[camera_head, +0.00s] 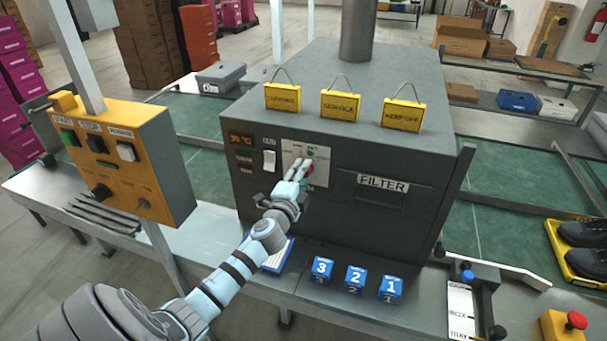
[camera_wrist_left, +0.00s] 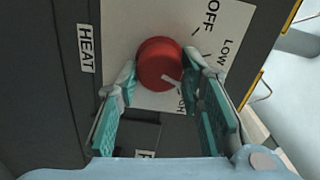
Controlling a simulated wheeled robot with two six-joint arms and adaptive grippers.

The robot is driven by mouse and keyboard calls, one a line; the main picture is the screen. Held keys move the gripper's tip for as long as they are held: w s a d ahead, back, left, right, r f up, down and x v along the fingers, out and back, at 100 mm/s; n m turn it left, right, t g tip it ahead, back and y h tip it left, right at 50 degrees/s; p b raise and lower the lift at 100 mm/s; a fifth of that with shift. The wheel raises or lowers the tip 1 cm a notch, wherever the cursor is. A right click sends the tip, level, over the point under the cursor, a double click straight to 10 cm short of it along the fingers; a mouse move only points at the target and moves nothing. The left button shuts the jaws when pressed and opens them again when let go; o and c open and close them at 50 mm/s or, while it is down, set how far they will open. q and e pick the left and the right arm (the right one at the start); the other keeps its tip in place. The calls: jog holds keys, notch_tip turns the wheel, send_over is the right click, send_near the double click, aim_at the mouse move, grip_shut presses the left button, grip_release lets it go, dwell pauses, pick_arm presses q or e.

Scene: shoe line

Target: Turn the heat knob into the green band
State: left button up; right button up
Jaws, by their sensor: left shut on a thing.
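The red heat knob (camera_wrist_left: 158,62) sits on a white dial plate (camera_wrist_left: 119,16) on the front of the dark oven. Its pale pointer mark aims down and right in the left wrist view, near a partly covered label. OFF and LOW are readable on the plate. My left gripper (camera_wrist_left: 160,76) is shut on the knob, one finger on each side. In the head view my left gripper (camera_head: 303,170) reaches the plate and covers most of the knob. A small green patch (camera_head: 311,149) shows on the plate above the fingers. No green band is clear in the wrist view. My right gripper is out of view.
Yellow tags (camera_head: 340,105) hang on the oven's top. The FILTER drawer (camera_head: 381,187) is right of the knob. Blue numbered blocks (camera_head: 356,278) stand on the ledge below. An orange control box (camera_head: 125,160) stands left of my arm, and shoes lie in a yellow tray (camera_head: 567,262) at right.

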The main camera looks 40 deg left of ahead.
pick_arm(q)
jog(key=shift+r, duration=0.15)
jog(key=o, duration=0.9)
jog(key=shift+o, duration=1.3)
jog(key=shift+w, duration=0.15)
jog(key=v, duration=1.2)
jog(key=shift+f, duration=0.2)
